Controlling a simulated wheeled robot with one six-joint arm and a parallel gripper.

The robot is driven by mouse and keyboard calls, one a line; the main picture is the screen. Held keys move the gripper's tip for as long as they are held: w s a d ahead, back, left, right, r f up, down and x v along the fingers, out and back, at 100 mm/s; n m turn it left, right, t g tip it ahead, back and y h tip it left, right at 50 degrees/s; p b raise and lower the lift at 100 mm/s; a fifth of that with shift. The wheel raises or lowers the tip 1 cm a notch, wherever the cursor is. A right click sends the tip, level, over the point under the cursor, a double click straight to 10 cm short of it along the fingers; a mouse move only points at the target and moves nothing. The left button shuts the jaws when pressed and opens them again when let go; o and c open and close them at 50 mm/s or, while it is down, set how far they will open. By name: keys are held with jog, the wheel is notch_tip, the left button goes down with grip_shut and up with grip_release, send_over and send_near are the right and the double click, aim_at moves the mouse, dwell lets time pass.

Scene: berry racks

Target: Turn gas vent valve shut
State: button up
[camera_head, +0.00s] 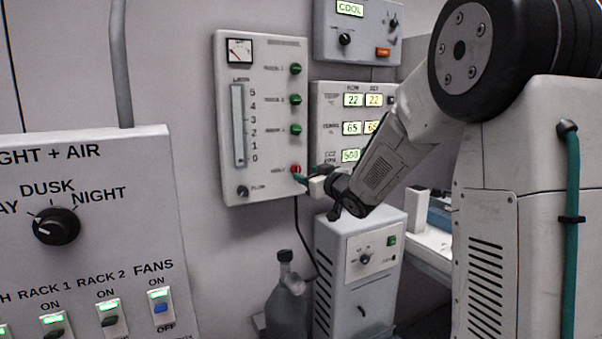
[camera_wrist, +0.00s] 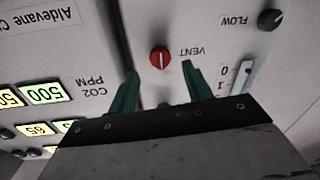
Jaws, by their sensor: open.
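The vent valve is a small red round knob (camera_head: 296,169) low on the white gas panel (camera_head: 225,180), below a column of green knobs. In the wrist view the red knob (camera_wrist: 161,59) sits beside the upside-down word VENT, with a pale line across its face running up and down the picture. My gripper (camera_head: 306,178) is at the panel by this knob. In the wrist view its green fingers (camera_wrist: 159,74) are spread apart, with the knob just beyond and between their tips. Nothing is held. I cannot tell whether the fingers touch the knob.
The black FLOW knob (camera_wrist: 270,18) and the level gauge (camera_wrist: 240,77) lie to the right in the wrist view. The CO2 display (camera_wrist: 45,92) is on the left. A white cabinet (camera_head: 335,235) and a grey jug (camera_head: 287,305) stand below the panel.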

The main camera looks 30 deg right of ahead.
aim_at(298, 170)
jog(key=shift+w+a, duration=0.15)
jog(key=shift+w, duration=0.95)
jog(key=shift+w+a, duration=0.1)
jog(key=shift+w, duration=0.95)
jog(key=c, duration=1)
